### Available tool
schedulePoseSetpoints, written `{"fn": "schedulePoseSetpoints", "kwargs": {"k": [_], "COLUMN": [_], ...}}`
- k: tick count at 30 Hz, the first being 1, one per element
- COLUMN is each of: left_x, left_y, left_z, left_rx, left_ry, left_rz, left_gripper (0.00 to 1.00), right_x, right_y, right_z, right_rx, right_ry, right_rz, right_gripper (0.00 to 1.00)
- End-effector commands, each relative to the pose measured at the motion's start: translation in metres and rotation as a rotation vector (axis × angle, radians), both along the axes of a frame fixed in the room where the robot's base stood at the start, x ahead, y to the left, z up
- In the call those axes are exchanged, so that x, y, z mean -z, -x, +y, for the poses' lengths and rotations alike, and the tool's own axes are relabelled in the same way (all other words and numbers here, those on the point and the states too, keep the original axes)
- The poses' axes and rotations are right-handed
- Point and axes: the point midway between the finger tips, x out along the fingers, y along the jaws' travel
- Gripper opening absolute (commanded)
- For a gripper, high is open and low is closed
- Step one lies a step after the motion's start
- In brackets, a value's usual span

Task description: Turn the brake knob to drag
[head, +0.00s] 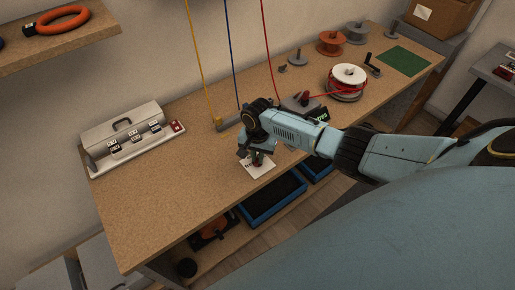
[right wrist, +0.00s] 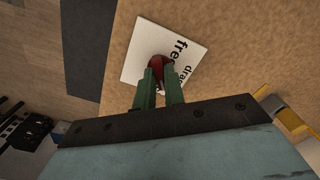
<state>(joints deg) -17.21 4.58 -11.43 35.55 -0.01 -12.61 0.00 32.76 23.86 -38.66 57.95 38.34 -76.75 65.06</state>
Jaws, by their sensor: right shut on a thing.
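The brake knob (right wrist: 157,66) is dark red and sits on a white square plate (right wrist: 138,45) printed with "free" and "drag". The plate also shows in the head view (head: 259,172), near the bench's front edge. My right gripper (right wrist: 158,80) is shut on the knob, with a green finger on each side of it. In the head view my right gripper (head: 257,158) hides most of the knob. I cannot tell exactly which word the knob points to. My left gripper is not in view.
A grey bar (head: 230,125) lies just behind my right gripper, with yellow, blue and red wires hanging above the bench. A spool with red wire (head: 346,91) stands to the right. A breaker box (head: 122,128) is at left. Blue trays (head: 272,200) sit below the bench.

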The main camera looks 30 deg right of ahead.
Motion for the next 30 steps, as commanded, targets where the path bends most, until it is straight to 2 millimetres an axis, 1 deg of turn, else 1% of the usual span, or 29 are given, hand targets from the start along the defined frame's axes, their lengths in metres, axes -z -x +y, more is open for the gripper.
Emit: {"fn": "schedulePoseSetpoints", "kwargs": {"k": [1, 6, 21, 30], "left_x": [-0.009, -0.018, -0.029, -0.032], "left_y": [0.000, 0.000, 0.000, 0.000], "left_z": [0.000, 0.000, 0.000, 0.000], "left_rx": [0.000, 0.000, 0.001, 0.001], "left_ry": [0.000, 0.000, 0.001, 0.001], "left_rz": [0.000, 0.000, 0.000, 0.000], "left_gripper": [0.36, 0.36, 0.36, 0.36], "right_x": [-0.004, -0.002, 0.000, 0.000], "right_y": [0.001, 0.001, 0.000, 0.000], "right_z": [0.001, 0.001, 0.001, 0.000], "right_rx": [-0.030, -0.181, -0.642, -0.836], "right_ry": [-0.002, -0.002, -0.002, -0.002], "right_rz": [0.004, 0.003, 0.001, 0.001], "right_gripper": [0.00, 0.00, 0.00, 0.00]}}
